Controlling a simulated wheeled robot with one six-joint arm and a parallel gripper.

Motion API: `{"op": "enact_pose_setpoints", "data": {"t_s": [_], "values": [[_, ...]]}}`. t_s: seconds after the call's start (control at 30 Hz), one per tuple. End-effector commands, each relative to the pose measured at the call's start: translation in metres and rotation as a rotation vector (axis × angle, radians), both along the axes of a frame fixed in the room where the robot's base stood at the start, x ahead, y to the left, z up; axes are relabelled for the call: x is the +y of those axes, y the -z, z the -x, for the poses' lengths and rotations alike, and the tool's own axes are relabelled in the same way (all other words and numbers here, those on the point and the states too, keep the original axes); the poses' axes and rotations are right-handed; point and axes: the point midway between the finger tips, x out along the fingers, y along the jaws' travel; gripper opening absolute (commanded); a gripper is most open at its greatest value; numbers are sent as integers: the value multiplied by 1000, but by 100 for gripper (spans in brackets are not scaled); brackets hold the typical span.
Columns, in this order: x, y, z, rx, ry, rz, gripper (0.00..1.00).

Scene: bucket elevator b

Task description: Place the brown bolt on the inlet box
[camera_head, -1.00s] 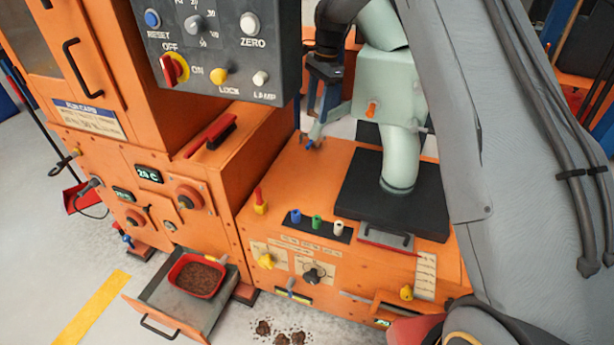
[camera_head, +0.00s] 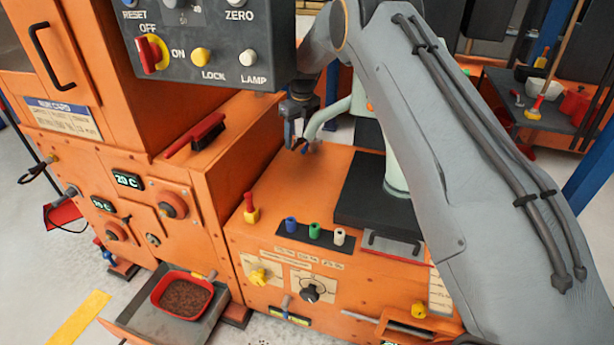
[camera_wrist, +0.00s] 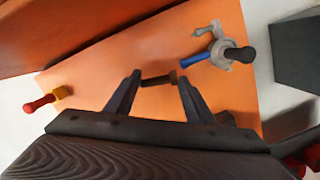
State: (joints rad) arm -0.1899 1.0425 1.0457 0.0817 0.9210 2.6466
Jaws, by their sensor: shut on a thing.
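My gripper (camera_head: 297,140) hangs over the far left part of the orange box top (camera_head: 305,183); I take this low orange box to be the inlet box. In the wrist view my gripper (camera_wrist: 159,78) is shut on the brown bolt (camera_wrist: 160,80), which lies crosswise between its fingertips. The orange top (camera_wrist: 105,72) spreads beneath them. Whether the bolt touches the surface cannot be told. In the head view the bolt is too small to make out clearly.
A grey clamp-like fitting with a blue handle (camera_wrist: 198,58) is right of the fingertips. A red-and-yellow lever (camera_head: 250,208), colored plugs (camera_head: 314,230) and a black plate (camera_head: 377,212) are on the box. The tall orange cabinet (camera_head: 180,120) stands left. A tray (camera_head: 180,298) holds brown material.

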Motion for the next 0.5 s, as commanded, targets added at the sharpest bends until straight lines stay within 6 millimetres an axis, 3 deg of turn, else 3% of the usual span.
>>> {"op": "enact_pose_setpoints", "data": {"t_s": [0.5], "values": [[1,58,-1,0,25,0,27]]}}
